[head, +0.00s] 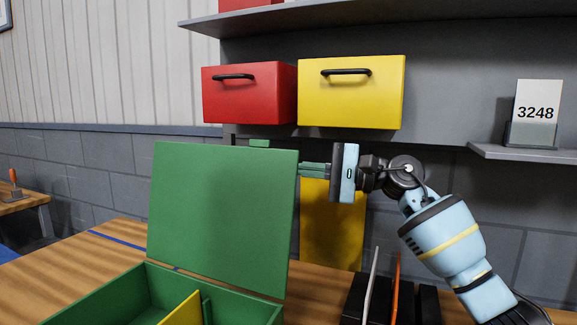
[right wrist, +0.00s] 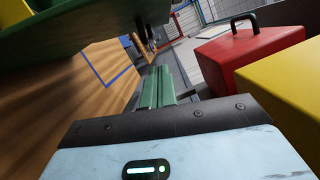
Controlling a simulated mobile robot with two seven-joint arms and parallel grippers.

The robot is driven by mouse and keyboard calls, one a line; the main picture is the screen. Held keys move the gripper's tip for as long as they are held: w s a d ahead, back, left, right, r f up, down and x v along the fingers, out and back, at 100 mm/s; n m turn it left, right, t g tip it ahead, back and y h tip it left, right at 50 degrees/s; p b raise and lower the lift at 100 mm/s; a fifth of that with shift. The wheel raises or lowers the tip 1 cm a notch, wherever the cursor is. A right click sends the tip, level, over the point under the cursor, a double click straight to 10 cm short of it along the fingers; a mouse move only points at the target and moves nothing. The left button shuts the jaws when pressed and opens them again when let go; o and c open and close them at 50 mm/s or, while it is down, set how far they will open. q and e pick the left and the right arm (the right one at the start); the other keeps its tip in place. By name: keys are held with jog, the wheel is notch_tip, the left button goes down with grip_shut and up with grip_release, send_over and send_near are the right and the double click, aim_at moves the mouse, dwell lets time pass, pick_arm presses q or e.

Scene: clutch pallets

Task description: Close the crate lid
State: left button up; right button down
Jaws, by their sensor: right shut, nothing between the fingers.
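The green crate (head: 231,303) stands on the wooden table at the lower left of the head view. Its green lid (head: 222,210) stands open, roughly upright at the crate's back edge. A small green tab (head: 260,143) shows just above the lid's top edge. My right gripper (head: 304,168) is at the lid's right edge, pointing left, with its fingertips partly hidden behind the lid. In the right wrist view its green fingers (right wrist: 158,87) are together and empty, and the lid (right wrist: 90,25) shows at the upper left. Contact with the lid cannot be told. My left gripper is out of view.
A yellow divider (head: 182,309) is inside the crate. A black rack (head: 428,303) with thin upright items stands to its right. A 3248 card (head: 537,108) sits at the right.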

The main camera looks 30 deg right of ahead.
aim_at(251, 164)
jog(key=w+a, duration=0.1)
jog(key=a, duration=0.2)
jog(key=w+a+r+p, duration=0.1)
jog(key=a, duration=0.2)
jog(key=w+a+p, duration=0.1)
jog(key=a, duration=0.1)
jog(key=shift+w+a+r, duration=0.2)
jog(key=shift+w+a, duration=0.05)
jog(key=shift+a, duration=0.15)
jog(key=shift+s+a+p, duration=0.3)
jog(key=shift+a, duration=0.15)
